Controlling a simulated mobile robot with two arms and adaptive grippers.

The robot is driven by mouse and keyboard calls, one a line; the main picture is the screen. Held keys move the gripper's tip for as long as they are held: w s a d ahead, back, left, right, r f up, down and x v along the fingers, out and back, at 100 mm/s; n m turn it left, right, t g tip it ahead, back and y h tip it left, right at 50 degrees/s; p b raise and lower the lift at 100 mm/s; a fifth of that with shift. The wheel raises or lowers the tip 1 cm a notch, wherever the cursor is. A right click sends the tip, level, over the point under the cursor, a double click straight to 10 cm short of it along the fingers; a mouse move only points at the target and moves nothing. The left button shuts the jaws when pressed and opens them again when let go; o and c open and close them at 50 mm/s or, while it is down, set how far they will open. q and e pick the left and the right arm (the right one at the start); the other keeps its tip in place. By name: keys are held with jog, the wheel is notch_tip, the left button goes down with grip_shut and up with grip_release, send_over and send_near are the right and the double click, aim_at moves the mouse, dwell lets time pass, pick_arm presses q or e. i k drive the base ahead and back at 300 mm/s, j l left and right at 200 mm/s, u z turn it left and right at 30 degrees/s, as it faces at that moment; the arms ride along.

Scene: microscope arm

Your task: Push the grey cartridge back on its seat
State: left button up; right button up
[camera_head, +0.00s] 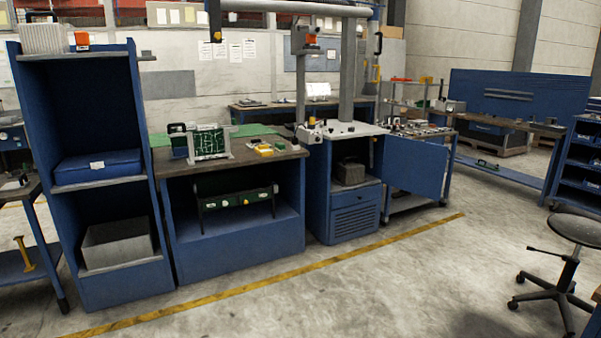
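A grey block (350,172) sits inside the open upper compartment of the blue cabinet (352,215), right of the middle. It may be the grey cartridge, but it is too small and shaded to tell, and I cannot see how it sits on any seat. The cabinet's blue door (414,167) stands open to the right. A grey post (347,70) with a horizontal arm (290,6) rises from the cabinet's top. Neither of my grippers is in view.
A workbench (232,231) with a green circuit board (208,142) on top stands left of the cabinet. A blue shelf unit (122,288) stands farther left. A stool (578,230) is at the right. The floor in front is clear, crossed by a yellow line (272,279).

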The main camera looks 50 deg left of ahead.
aim_at(351, 172)
jog(key=u, duration=1.3)
jog(key=i+z, duration=0.1)
jog(key=i, duration=3.9)
